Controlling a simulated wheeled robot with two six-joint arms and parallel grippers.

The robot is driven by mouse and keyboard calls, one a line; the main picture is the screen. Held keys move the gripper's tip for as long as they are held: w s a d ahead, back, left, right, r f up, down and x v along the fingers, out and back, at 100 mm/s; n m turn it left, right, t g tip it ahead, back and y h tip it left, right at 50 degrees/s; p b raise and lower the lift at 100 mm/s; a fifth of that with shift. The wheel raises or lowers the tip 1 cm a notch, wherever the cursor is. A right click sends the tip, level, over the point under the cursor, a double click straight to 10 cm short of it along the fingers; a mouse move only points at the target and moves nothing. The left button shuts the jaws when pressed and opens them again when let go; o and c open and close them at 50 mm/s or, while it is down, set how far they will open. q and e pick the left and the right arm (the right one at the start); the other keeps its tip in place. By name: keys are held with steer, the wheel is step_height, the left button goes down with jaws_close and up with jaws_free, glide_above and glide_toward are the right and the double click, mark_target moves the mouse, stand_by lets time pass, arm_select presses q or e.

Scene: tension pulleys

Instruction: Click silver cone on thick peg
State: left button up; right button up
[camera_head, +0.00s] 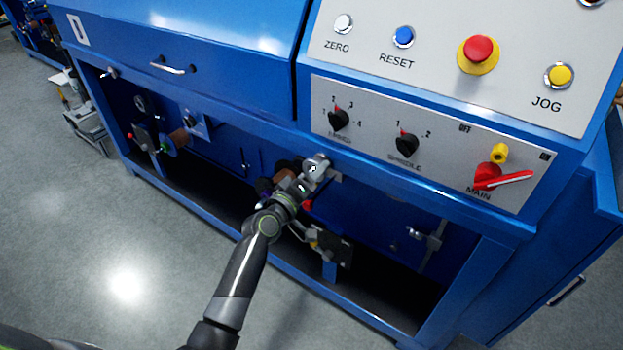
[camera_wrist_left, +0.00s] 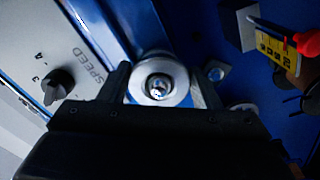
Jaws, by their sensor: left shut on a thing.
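The silver cone (camera_wrist_left: 170,71) shows end-on in the left wrist view as a round metal piece with a central hole. It also shows small in the head view (camera_head: 317,162), under the front edge of the blue machine. My left gripper (camera_head: 308,178) is shut on it, with one dark finger on each side of it in the left wrist view (camera_wrist_left: 160,88). Something shiny shows inside the hole; I cannot tell whether it is the thick peg. No peg can be clearly made out as the thick one. My right gripper is not in view.
A control panel (camera_head: 350,118) with knobs and a red main switch (camera_head: 488,177) lies just above the gripper. A red-tipped tool and a yellow tape-like item (camera_wrist_left: 270,45) are at the upper right in the wrist view. A silver fitting (camera_head: 428,238) sits on the machine's right side.

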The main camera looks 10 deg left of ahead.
arm_select(q)
steer(key=shift+w+d, duration=0.15)
steer(key=shift+w, duration=0.25)
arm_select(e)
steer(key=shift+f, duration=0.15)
arm_select(q)
steer(key=shift+r, duration=0.15)
stand_by(0.8)
steer(key=o, duration=1.2)
steer(key=shift+w, duration=0.1)
steer(key=b+v, duration=0.1)
steer(key=v, duration=1.6)
steer(key=shift+s, duration=0.25)
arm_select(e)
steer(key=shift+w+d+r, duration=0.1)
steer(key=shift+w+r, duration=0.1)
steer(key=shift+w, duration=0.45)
